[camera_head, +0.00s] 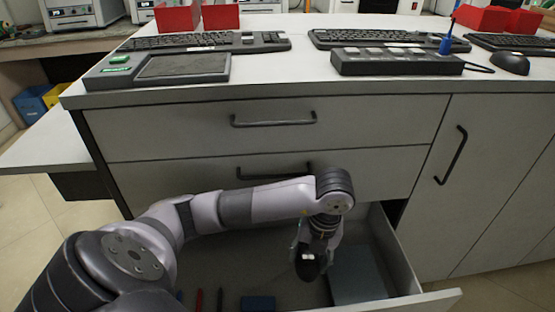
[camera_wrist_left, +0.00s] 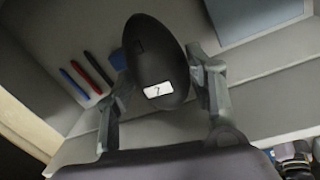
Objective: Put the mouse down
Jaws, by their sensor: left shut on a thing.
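The black mouse (camera_wrist_left: 157,60) with a white label marked with a digit is held between the two fingers of my left gripper (camera_wrist_left: 160,90) in the left wrist view. In the head view my left gripper (camera_head: 318,245) points down with the mouse (camera_head: 309,263) over the open drawer (camera_head: 285,245). The gap between the mouse and the drawer floor is hard to judge. A second black mouse (camera_head: 510,62) lies on the counter at the right. My right gripper does not show.
The drawer holds a grey flat item (camera_head: 356,275), a blue block (camera_head: 258,303) and red, blue and dark pens (camera_wrist_left: 98,68). The counter (camera_head: 290,75) above carries keyboards (camera_head: 205,41), a button box (camera_head: 395,62) and red bins (camera_head: 220,17). Two closed drawers (camera_head: 270,125) are above the open one.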

